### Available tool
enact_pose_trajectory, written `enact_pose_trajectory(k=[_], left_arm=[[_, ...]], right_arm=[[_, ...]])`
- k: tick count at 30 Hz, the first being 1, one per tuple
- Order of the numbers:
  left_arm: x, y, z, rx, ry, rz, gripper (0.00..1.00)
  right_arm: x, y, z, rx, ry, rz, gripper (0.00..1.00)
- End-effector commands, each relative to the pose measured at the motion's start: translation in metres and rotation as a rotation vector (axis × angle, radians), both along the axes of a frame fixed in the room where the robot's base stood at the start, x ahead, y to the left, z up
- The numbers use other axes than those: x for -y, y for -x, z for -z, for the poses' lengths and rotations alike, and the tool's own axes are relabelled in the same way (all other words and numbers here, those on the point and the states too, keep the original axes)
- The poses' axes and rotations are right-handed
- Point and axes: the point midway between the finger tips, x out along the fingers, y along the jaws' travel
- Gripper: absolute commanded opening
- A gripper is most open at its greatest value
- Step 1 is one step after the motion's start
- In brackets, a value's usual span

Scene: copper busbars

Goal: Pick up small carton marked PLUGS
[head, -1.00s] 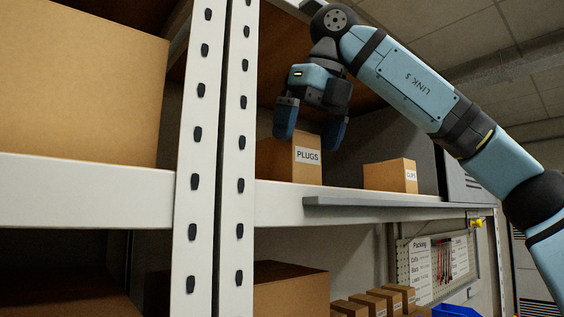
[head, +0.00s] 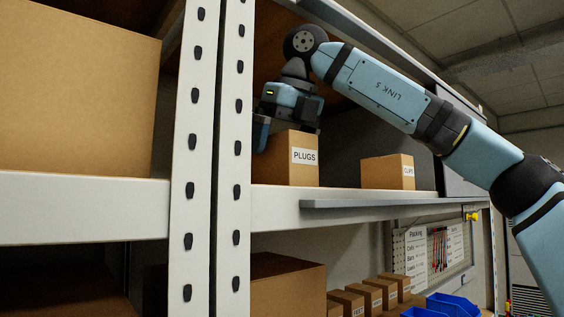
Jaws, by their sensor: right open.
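The small brown carton marked PLUGS (head: 304,171) stands upright on the white-edged shelf, its white label facing out. My right gripper (head: 287,132) is open at the top of this carton. One dark finger shows at the carton's upper left. The other finger is mostly hidden, and I cannot tell whether either touches the carton. My left gripper is not in view.
A second small carton marked CLIPS (head: 386,173) stands to the right on the same shelf. White slotted uprights (head: 236,150) rise close to the left of the gripper. A large carton (head: 75,100) fills the left bay. Small cartons and blue bins (head: 447,303) are below.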

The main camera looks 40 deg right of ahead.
Motion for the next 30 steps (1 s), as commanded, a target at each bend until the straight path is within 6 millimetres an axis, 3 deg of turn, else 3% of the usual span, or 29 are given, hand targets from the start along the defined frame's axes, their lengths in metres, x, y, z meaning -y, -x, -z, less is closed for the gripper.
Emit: enact_pose_trajectory(k=[19,27,30], left_arm=[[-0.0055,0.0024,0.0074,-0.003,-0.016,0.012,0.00],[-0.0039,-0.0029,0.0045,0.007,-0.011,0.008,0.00],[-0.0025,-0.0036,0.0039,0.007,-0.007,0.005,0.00]], right_arm=[[0.0002,-0.0001,0.0049,0.000,0.000,0.000,0.96],[0.0001,-0.0001,0.0049,-0.001,0.000,0.000,0.36],[0.0001,0.0000,0.0046,0.000,0.000,0.000,0.36]])
